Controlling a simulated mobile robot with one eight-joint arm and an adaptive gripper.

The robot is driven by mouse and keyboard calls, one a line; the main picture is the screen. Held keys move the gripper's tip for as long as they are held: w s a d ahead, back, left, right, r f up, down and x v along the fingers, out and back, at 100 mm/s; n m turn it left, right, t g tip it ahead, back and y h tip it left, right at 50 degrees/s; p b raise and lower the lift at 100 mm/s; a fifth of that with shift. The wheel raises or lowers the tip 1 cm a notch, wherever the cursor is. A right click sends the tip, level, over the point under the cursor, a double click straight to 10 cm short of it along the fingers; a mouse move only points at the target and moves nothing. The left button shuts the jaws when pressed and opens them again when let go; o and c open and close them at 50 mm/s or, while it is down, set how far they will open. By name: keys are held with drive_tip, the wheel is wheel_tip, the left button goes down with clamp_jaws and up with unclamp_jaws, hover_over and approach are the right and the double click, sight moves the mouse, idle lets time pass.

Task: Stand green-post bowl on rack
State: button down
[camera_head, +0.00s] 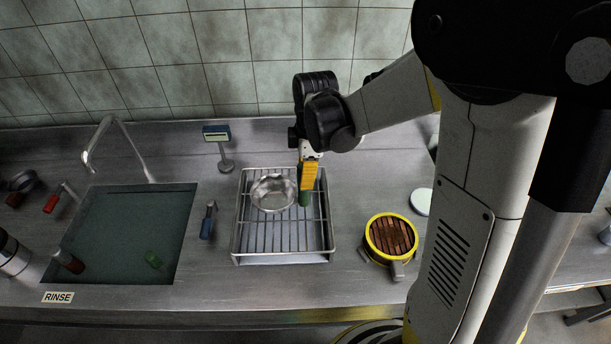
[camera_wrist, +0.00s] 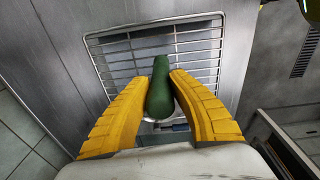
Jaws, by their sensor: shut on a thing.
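The shiny metal bowl (camera_head: 273,193) is over the back left part of the wire rack (camera_head: 284,256). I cannot tell whether it touches the bars. My gripper (camera_head: 307,185) comes down from above at the bowl's right side. Its yellow fingers are shut on the green post (camera_head: 304,199). In the wrist view the green post (camera_wrist: 160,88) sits between the two yellow fingers (camera_wrist: 159,100), with the rack's bars (camera_wrist: 205,45) beyond it. The bowl is mostly hidden there by the post and fingers.
A small display on a stand (camera_head: 217,134) is behind. A yellow-rimmed round burner (camera_head: 391,238) is at right.

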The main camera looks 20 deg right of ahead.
drive_tip(key=shift+f+b, duration=0.3)
drive_tip(key=shift+f, duration=0.05)
drive_tip(key=c, duration=1.2)
unclamp_jaws()
drive_tip(key=r, duration=1.2)
drive_tip(key=shift+s+d, duration=0.35)
